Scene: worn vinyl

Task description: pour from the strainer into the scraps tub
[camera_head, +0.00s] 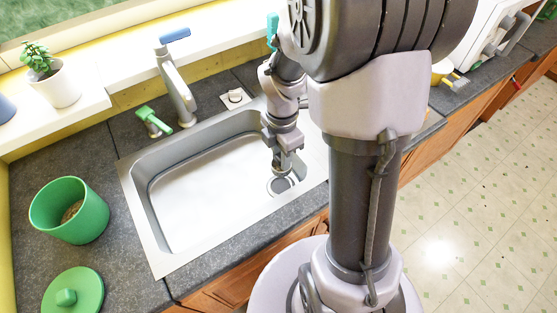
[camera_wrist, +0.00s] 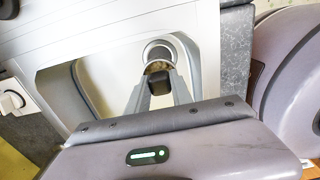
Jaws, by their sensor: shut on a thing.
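The strainer (camera_head: 280,188) is a small round metal basket at the drain on the right side of the sink. In the wrist view the strainer (camera_wrist: 158,50) shows as a round ring with some brown matter inside. My gripper (camera_head: 285,170) points down into the sink and is shut on the strainer; in the wrist view my gripper (camera_wrist: 159,80) has its fingers at the near edge of the ring. I cannot tell whether the strainer is seated or slightly raised. The scraps tub (camera_head: 68,222) is green, upright and open, with brown scraps inside, on the counter left of the sink.
A green lid (camera_head: 85,290) lies on the counter in front of the tub. The sink (camera_head: 190,200) is otherwise empty. A faucet (camera_head: 177,90) and a green brush-like object (camera_head: 153,121) stand behind it. A potted plant (camera_head: 58,85) stands on the sill.

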